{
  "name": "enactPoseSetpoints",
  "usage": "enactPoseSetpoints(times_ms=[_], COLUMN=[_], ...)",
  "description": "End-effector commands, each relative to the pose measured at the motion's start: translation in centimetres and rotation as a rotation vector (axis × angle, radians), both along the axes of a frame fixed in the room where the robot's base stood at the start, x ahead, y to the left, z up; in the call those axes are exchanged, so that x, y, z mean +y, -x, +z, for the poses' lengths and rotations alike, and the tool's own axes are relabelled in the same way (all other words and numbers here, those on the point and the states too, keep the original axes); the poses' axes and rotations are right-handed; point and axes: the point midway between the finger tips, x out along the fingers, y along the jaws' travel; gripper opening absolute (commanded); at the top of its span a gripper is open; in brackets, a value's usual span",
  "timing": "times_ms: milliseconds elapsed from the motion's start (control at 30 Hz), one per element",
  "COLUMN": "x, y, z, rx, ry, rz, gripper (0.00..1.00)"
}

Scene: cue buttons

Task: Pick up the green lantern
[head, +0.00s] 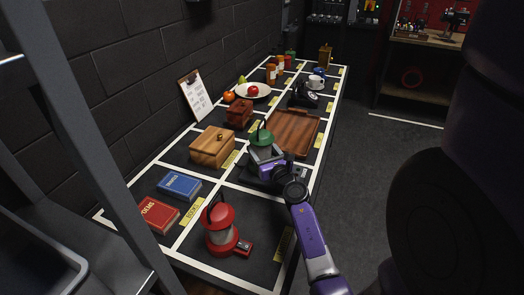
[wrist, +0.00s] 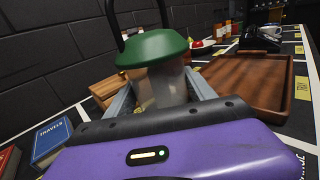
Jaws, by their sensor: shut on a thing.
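The green lantern (head: 262,138) stands upright near the middle of the long black table, its green cap and thin handle showing. It also shows in the wrist view (wrist: 153,48), where its clear body is between my two fingers. My gripper (head: 265,155) is shut on the lantern's body. The lantern's lower part is hidden behind my gripper, so I cannot tell whether it touches the table. A similar red lantern (head: 221,222) stands at the near end of the table.
A wooden tray (head: 311,118) lies just beyond the gripper. A wooden box (head: 212,161) and blue book (head: 179,184) are to the left, with a red book (head: 158,213) nearer. A black telephone (head: 303,96) and a plate (head: 265,92) are farther back. Floor on the right is clear.

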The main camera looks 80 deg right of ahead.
Motion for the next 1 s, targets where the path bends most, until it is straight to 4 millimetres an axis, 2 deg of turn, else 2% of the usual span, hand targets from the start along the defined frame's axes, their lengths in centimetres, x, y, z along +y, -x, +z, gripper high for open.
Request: enactPoseSetpoints(times_ms=[367, 833, 900, 1000], x=[0.0, 0.0, 0.0, 0.0], y=[-0.1, -0.1, 0.0, -0.1], z=[6.0, 16.6, 17.8, 18.1], rx=[-0.002, -0.003, -0.002, -0.003], ry=[0.005, 0.007, 0.005, 0.007], rz=[0.001, 0.001, -0.001, 0.002], gripper=[0.0, 0.0, 0.0, 0.0])
